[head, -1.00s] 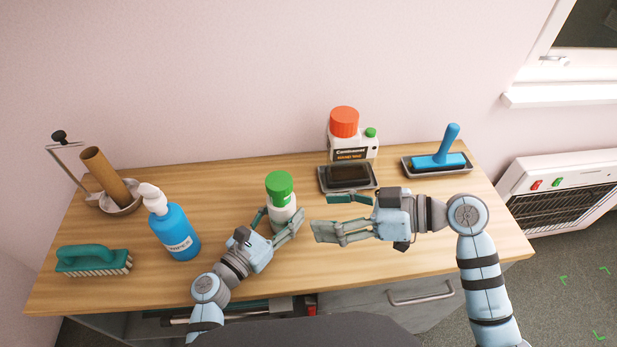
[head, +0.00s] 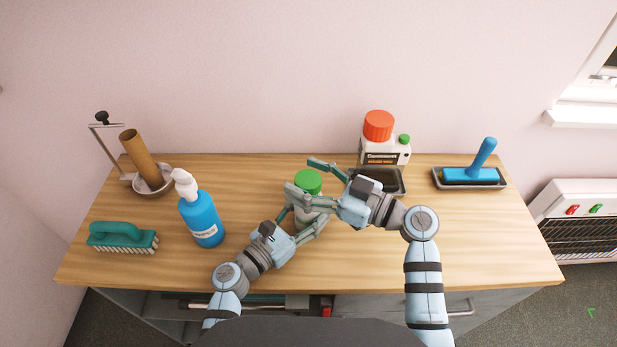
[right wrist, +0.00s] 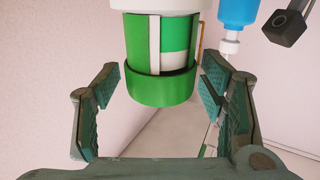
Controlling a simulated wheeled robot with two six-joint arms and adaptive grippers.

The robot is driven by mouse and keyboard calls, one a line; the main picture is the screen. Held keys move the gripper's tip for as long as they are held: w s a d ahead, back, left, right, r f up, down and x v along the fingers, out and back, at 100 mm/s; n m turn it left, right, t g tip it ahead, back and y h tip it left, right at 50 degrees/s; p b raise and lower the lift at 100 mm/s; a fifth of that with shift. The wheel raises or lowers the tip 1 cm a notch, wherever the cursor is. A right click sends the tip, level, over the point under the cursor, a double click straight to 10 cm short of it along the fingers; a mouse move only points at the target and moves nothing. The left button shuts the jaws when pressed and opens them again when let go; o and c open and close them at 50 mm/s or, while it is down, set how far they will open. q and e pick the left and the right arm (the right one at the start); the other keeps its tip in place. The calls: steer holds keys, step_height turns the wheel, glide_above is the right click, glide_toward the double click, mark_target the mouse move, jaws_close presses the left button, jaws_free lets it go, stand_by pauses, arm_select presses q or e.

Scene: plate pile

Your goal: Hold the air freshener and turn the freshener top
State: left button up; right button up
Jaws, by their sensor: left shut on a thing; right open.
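The air freshener is a white container (head: 306,218) with a green top (head: 308,181), upright on the table. My left gripper (head: 304,218) is shut on its white body, low down. My right gripper (head: 304,179) is open, with one finger on each side of the green top. In the right wrist view the green top (right wrist: 161,88), with a white stripe, hangs upside down between the open fingers, with gaps on both sides. The fingers hide part of the white body in the head view.
A blue pump bottle (head: 201,219), a teal brush (head: 121,236) and a cardboard tube (head: 143,155) are on the left. A white jug with an orange cap (head: 379,126) stands behind a dark tray (head: 397,182). The front right of the table is clear.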

steer(key=c, duration=1.2)
steer(key=shift+m+t+h, duration=0.6)
steer(key=shift+m+t, duration=0.2)
steer(key=shift+t, duration=0.3)
steer(key=shift+s, duration=0.1)
steer(key=o, duration=1.2)
